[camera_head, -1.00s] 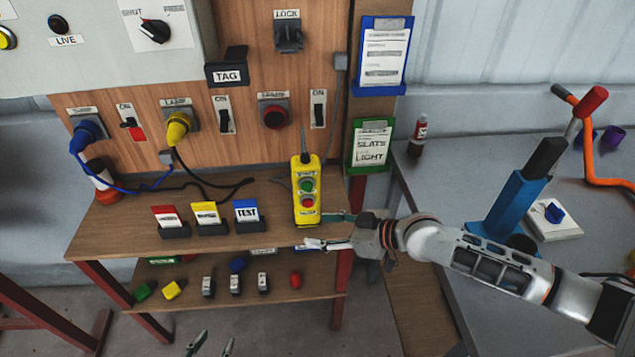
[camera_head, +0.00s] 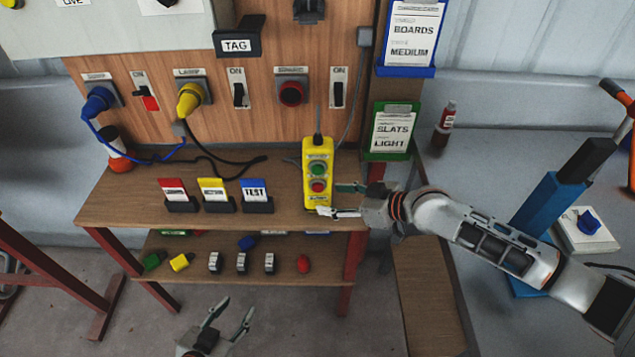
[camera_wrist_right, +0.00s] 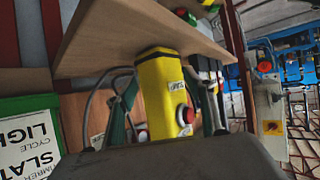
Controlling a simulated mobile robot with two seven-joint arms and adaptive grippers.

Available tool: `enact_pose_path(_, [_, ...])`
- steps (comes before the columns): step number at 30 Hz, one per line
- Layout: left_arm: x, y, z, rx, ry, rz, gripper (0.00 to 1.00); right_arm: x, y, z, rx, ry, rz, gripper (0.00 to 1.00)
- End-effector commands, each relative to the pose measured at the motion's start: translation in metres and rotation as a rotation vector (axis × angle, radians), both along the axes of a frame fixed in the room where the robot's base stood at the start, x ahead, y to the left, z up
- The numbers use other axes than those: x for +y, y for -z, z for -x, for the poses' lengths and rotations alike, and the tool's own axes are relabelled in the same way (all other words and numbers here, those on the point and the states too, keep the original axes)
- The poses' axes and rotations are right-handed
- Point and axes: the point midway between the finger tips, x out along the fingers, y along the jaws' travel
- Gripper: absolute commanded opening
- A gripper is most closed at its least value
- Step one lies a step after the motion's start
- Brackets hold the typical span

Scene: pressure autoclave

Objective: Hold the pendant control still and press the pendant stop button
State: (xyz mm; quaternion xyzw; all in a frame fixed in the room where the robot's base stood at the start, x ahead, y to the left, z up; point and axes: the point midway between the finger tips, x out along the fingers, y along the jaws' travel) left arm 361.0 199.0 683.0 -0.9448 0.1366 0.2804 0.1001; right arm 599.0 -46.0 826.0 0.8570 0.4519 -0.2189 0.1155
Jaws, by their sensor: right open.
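The yellow pendant control (camera_head: 318,152) stands upright at the right end of the bench's upper shelf, a cable rising from its top. It has a green button (camera_head: 317,168) above a red button (camera_head: 318,187). My right gripper (camera_head: 329,199) is open at the pendant's lower right side. My left gripper (camera_head: 236,303) is open and empty at the bottom, in front of the bench.
Red, yellow and blue label cards (camera_head: 213,190) stand left of the pendant. A panel with plugs and switches (camera_head: 265,115) stands behind.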

Motion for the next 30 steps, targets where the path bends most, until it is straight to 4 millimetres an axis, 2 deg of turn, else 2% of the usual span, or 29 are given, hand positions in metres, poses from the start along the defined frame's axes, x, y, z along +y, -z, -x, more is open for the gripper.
enact_pose_path(3, [0.000,0.012,0.000,0.000,-0.001,-0.001,0.40,0.013,0.011,-0.008,0.001,0.000,-0.003,0.53])
enact_pose_path(12, [0.002,0.026,0.000,0.003,-0.002,-0.002,0.40,0.034,0.024,-0.022,0.000,-0.001,0.000,0.53])
enact_pose_path(25, [0.003,0.029,0.001,0.007,-0.003,-0.004,0.40,0.038,0.025,-0.025,0.000,0.000,0.000,0.53])
enact_pose_path(27, [0.003,0.029,0.001,0.007,-0.003,-0.004,0.40,0.038,0.024,-0.025,0.000,0.000,0.000,0.37])
enact_pose_path(30, [0.003,0.029,0.001,0.007,-0.003,-0.004,0.40,0.038,0.024,-0.025,0.000,0.000,0.000,0.24])
